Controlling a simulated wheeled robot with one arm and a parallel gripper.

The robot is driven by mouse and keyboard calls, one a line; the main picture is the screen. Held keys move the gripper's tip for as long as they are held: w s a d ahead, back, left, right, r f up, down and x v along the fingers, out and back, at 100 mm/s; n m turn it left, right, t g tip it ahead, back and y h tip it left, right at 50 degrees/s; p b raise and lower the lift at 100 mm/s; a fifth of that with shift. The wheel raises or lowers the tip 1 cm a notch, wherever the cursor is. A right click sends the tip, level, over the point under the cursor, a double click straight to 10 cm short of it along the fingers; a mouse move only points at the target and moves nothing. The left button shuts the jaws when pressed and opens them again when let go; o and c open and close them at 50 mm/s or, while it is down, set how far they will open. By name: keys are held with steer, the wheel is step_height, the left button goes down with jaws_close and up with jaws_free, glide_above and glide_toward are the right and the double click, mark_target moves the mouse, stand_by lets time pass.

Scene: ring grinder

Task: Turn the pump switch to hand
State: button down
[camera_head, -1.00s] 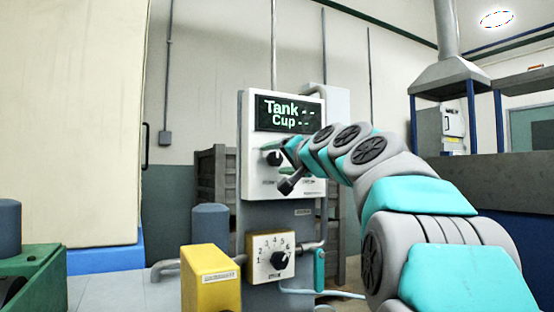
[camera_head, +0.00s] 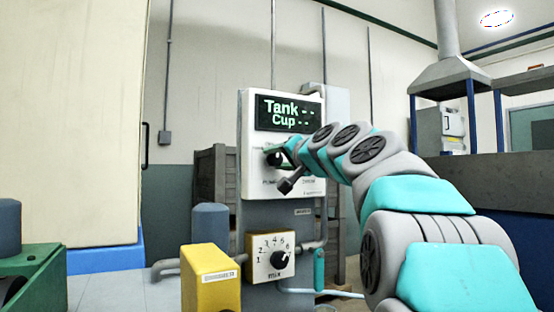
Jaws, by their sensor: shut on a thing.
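A white control panel (camera_head: 255,174) stands upright in the middle of the view, with a dark display (camera_head: 288,114) reading "Tank --" and "Cup --" in green. A small black switch knob (camera_head: 273,158) is on the panel's left side below the display. My gripper (camera_head: 280,155) is at this knob and shut on it. My wrist and fingers hide part of the knob, so I cannot tell which position it points to. The label above it is too small to read, and my arm covers the panel's right side.
Below the panel is a box with a numbered dial (camera_head: 279,259). A yellow box (camera_head: 211,279) stands in front of it at left, with grey pipes and a teal handle (camera_head: 319,269) nearby. A green machine (camera_head: 40,285) is at lower left.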

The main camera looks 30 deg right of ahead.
steer(key=shift+f+n+b, duration=0.1)
steer(key=shift+n+b, duration=0.3)
steer(key=shift+b, duration=0.05)
steer(key=shift+f+n+b, duration=0.1)
steer(key=shift+n+b, duration=0.5)
steer(key=shift+b, duration=0.05)
steer(key=n+b, duration=0.5)
steer(key=n, duration=0.1)
steer(key=shift+r+n+b, duration=0.2)
steer(key=shift+n+b, duration=0.5)
steer(key=shift+n, duration=0.9)
steer(key=shift+c, duration=1.9)
jaws_free()
